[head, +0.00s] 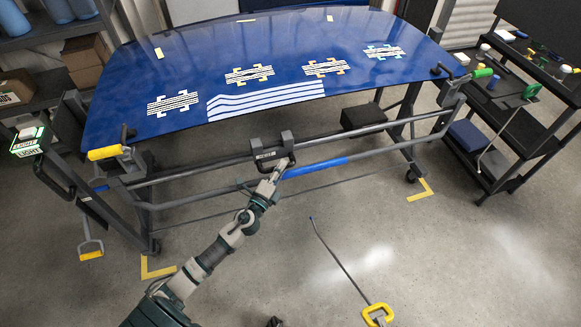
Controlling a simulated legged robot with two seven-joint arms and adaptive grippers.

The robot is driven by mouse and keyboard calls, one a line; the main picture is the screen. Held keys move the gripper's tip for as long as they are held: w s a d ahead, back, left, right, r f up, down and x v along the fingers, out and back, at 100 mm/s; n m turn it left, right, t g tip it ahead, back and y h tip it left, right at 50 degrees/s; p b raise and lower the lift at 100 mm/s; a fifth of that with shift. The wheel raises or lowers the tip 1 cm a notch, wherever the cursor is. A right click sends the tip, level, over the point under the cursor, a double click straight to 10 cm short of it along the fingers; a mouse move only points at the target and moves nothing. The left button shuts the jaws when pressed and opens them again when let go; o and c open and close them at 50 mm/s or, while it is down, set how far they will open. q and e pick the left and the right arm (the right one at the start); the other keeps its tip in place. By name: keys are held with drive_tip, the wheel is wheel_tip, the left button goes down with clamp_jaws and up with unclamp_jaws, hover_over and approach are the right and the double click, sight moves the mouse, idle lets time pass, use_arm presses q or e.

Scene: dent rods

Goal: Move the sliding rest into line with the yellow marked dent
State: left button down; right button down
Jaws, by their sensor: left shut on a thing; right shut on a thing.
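The sliding rest (270,153) is a dark block with two raised uprights, seated on the grey rail (200,166) in front of the blue panel (128,75). The panel has several marked dent patches. The patch with yellowish corner marks (250,74) is second from the left. In the picture the rest sits slightly right of that patch, nearer the front. My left gripper (279,170) reaches up from the lower left and is shut on the lower part of the rest. Its fingers are small and partly hidden against it. My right gripper is not in view.
Other patches are white (175,102), orange (326,67) and green (384,52). A lower bar has a blue sleeve (315,167). A rod with a yellow handle (378,314) shows at the bottom. A black shelf cart (510,140) stands right. The rail beside the rest is clear.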

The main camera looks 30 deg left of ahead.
use_arm(q)
drive_tip(key=shift+s+a+y, duration=0.4)
drive_tip(key=shift+a, duration=0.35)
drive_tip(key=shift+r, duration=0.15)
drive_tip(key=c, duration=1.1)
unclamp_jaws()
drive_tip(key=shift+w, duration=0.1)
drive_tip(key=shift+o, duration=0.3)
drive_tip(key=shift+a+f, duration=0.15)
drive_tip(key=shift+f, duration=0.05)
use_arm(e)
drive_tip(key=shift+a, duration=0.2)
use_arm(q)
drive_tip(key=shift+s+f, duration=0.15)
drive_tip(key=shift+s, duration=0.3)
use_arm(e)
drive_tip(key=shift+d, duration=0.2)
use_arm(q)
drive_tip(key=s+f, duration=0.1)
drive_tip(key=s, duration=1)
drive_tip(key=shift+d+f, duration=0.25)
drive_tip(key=shift+d, duration=0.15)
use_arm(e)
drive_tip(key=shift+w, duration=0.1)
